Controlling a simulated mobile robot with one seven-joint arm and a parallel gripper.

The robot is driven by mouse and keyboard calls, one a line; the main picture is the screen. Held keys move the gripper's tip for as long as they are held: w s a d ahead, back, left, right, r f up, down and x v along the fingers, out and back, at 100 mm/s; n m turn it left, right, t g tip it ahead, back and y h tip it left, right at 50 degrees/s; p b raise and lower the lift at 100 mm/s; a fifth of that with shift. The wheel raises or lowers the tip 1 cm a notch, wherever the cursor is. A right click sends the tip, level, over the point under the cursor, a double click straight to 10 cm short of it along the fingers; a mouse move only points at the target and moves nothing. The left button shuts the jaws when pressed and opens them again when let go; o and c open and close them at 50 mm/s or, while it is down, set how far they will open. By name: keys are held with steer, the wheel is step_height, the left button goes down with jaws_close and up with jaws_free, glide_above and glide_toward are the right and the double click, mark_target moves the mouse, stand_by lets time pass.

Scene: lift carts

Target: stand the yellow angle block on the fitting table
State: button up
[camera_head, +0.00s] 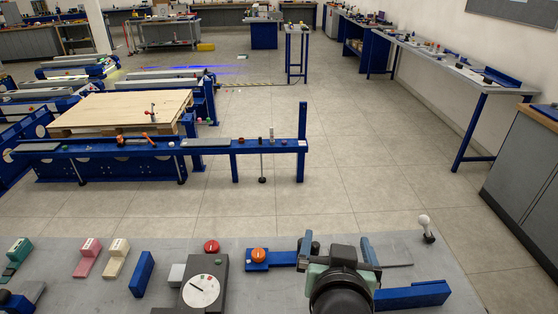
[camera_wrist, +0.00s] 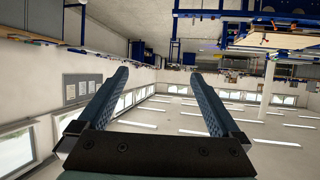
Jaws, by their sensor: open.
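A pale cream-yellow stepped block (camera_head: 117,258) stands on the near grey worktop (camera_head: 70,300), right of a similar pink block (camera_head: 88,258). It is the nearest match to the yellow angle block, but its colour is pale. I cannot tell which surface is the fitting table. My gripper (camera_head: 337,243) is over the right part of the near worktop, well right of the cream block. In the wrist view my gripper (camera_wrist: 160,76) is open with nothing between its fingers. That view faces the room upside down and shows no block.
A green block (camera_head: 18,250), a blue block (camera_head: 142,274), a dark box with a white dial (camera_head: 203,290) and an orange knob (camera_head: 258,255) share the worktop. Beyond stand a blue rail bench (camera_head: 220,146) and a wood-topped cart (camera_head: 115,108). The floor at centre right is clear.

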steer(key=w+a+r+t, duration=0.1)
steer(key=a+r+t, duration=0.15)
steer(key=r, duration=0.65)
steer(key=a+r+t, duration=0.1)
steer(key=r+t, duration=0.2)
steer(key=r, duration=0.6)
steer(key=s+a+r+t, duration=0.2)
steer(key=s+r+t, duration=0.1)
steer(key=r, duration=0.4)
steer(key=s+a+r+n+t+y, duration=0.1)
steer(key=s+a+r+t, duration=0.1)
steer(key=r, duration=0.6)
steer(key=s+a+r+n+t+y, duration=0.1)
steer(key=s+a+r+t, duration=0.1)
steer(key=s+r+t, duration=0.2)
step_height(320, 180, up, 4)
steer(key=shift+s+f, duration=0.15)
steer(key=shift+s, duration=0.8)
